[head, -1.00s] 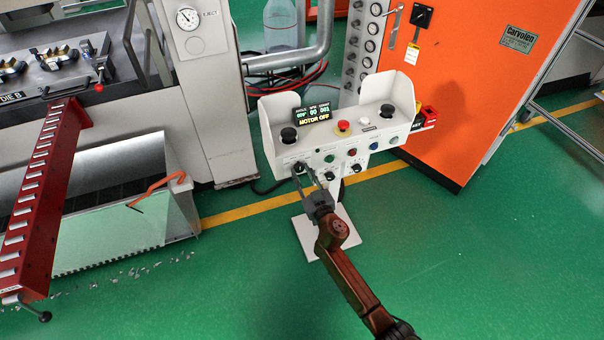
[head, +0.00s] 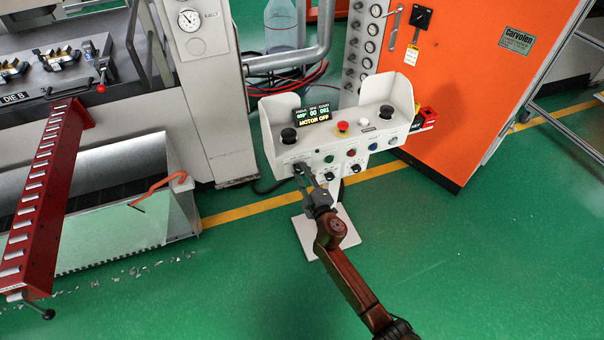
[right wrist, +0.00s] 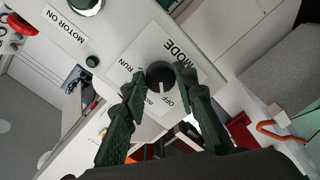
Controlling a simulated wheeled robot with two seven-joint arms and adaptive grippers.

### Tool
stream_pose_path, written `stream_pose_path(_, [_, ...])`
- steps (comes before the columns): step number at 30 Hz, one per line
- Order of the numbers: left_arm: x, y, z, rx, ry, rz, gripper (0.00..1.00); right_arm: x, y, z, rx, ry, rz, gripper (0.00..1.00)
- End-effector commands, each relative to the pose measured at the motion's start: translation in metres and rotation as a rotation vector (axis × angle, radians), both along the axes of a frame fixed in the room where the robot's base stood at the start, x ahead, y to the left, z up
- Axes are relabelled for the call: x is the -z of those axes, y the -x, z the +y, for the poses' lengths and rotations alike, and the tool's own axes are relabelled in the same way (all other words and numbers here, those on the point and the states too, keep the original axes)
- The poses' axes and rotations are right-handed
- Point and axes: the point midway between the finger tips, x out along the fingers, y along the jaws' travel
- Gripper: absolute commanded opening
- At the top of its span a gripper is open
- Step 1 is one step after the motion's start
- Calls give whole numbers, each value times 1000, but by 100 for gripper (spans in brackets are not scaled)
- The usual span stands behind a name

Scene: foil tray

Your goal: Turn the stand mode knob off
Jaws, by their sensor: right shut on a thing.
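The white control stand (head: 345,150) stands in the middle of the head view, with a display (head: 312,117) reading MOTOR OFF. The black mode knob (right wrist: 160,75) sits on a white plate marked MODE, RUN and OFF in the right wrist view. Its white pointer line faces down in that view, toward the OFF lettering. My right gripper (right wrist: 160,76) has one finger on each side of the knob and is shut on it. In the head view the right gripper (head: 304,169) reaches the stand's lower left front and mostly hides the knob. My left gripper is not in view.
Other buttons and knobs lie close by on the panel, including a red mushroom button (head: 343,127). An orange cabinet (head: 480,90) stands behind to the right. A red roller rail (head: 45,195) and a press are at left. The green floor in front is clear.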

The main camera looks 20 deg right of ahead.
Motion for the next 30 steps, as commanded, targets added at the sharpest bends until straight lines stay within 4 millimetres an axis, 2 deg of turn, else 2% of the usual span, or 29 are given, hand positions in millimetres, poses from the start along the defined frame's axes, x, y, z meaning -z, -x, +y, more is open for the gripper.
stream_pose_path(10, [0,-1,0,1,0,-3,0,1,0,2,-4,150,-4,2])
stream_pose_path(27, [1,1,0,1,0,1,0,1,0,2,-4,179,-5,2])
stream_pose_path(28, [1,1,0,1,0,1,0,1,0,2,-4,179,-5,28])
stream_pose_path(30, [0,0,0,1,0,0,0,1,0,1,-3,179,-4,33])
